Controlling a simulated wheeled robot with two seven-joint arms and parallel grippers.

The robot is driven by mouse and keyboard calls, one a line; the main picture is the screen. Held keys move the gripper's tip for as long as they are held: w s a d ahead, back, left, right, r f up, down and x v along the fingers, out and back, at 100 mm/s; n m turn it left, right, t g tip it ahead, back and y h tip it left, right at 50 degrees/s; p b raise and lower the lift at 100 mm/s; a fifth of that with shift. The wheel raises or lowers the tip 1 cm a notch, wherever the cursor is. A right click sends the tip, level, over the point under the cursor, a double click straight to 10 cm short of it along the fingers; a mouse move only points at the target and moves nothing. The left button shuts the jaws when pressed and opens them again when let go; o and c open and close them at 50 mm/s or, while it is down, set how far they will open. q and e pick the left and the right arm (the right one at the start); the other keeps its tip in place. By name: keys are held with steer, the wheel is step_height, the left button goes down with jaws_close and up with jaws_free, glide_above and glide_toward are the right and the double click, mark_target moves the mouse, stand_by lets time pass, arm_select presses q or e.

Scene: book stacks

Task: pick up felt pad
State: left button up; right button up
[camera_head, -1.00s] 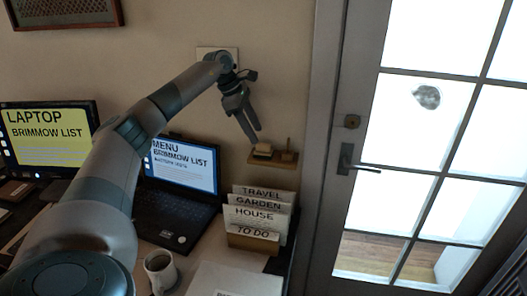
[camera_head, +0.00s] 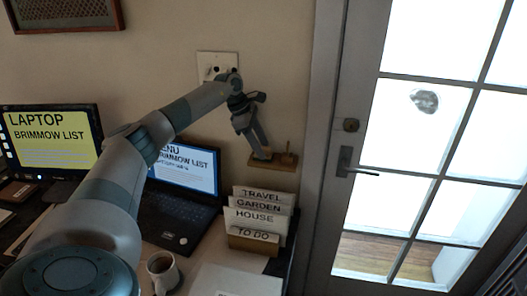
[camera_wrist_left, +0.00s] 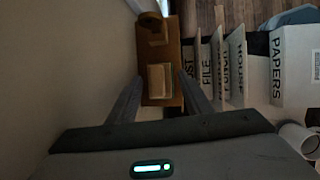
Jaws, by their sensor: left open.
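The felt pad looks like the small tan block (camera_wrist_left: 159,80) on a narrow wooden wall shelf (camera_wrist_left: 173,52) in the left wrist view. My left gripper (camera_wrist_left: 159,86) is open, with one finger on each side of the block and no clear contact. In the head view the left gripper (camera_head: 262,153) is at the shelf (camera_head: 285,164), and its fingers mostly hide the block. My right gripper is not in view.
A file holder with labelled cards (camera_head: 253,243) stands below the shelf, beside a laptop (camera_head: 180,215) and a mug (camera_head: 162,270). A glass door with a dark handle (camera_head: 345,160) and a grey smudge (camera_head: 424,100) is at right.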

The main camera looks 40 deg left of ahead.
arm_select(q)
steer(key=shift+x, duration=0.9)
steer(key=shift+f, duration=0.2)
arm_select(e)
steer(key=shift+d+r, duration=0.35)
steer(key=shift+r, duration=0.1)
arm_select(q)
steer(key=c, duration=0.8)
